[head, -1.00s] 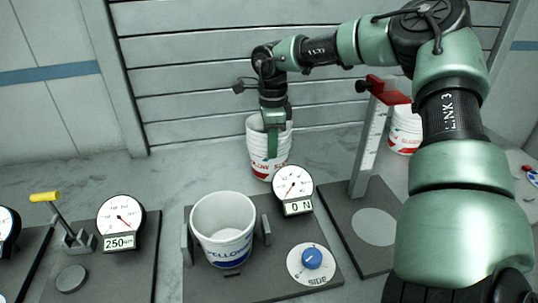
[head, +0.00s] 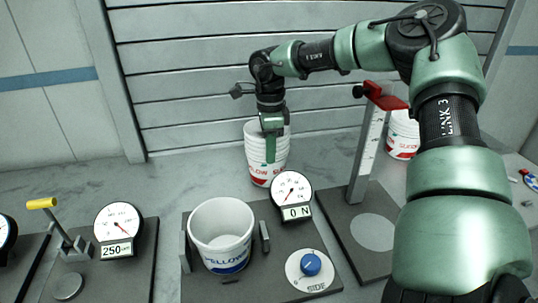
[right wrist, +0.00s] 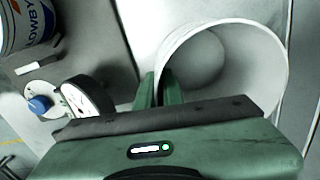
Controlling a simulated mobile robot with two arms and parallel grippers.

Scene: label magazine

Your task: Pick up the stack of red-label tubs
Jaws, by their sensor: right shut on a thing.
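The stack of red-label tubs (head: 258,165) stands upright behind the force gauge in the head view, white with several nested rims and red print low on its side. My right gripper (head: 270,150) comes down on it from above, with a finger outside the near wall. In the right wrist view the white round mouth of the top tub (right wrist: 215,50) is seen from above, and the fingers (right wrist: 160,88) are shut on its wall at the left rim. The stack's base appears to be at counter level. My left gripper is not in view.
A blue-label tub (head: 221,238) stands on a dark plate before the stack, beside a dial gauge (head: 291,187) and blue knob (head: 311,264). A post with a red top (head: 368,140) stands at right; another red-label tub (head: 402,138) is behind it. The counter left of the stack is clear.

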